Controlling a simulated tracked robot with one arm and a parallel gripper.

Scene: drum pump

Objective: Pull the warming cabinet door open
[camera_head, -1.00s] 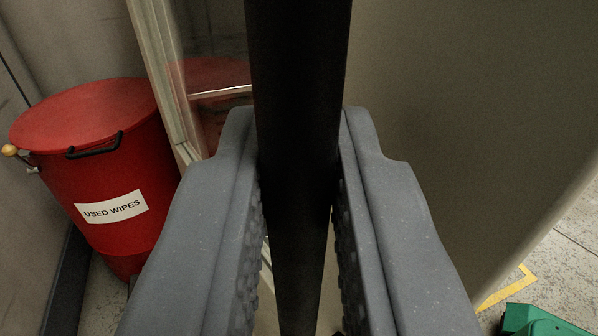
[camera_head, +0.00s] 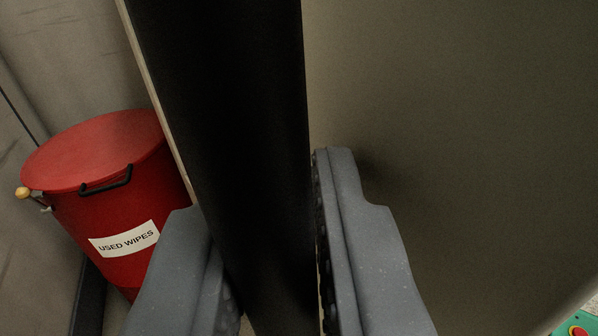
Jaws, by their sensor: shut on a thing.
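The black bar handle (camera_head: 228,110) of the warming cabinet door runs top to bottom through the middle of the view, tilted and very close to the camera. My gripper (camera_head: 264,205) is shut on it, with one grey finger on each side. A thin pale edge (camera_head: 158,95) shows just left of the handle. How far the door stands open cannot be seen.
A red drum labelled "USED WIPES" (camera_head: 95,160), with a black lid handle, stands at the left by a grey wall (camera_head: 60,50). A green thing with a red button (camera_head: 578,330) shows at the bottom right corner.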

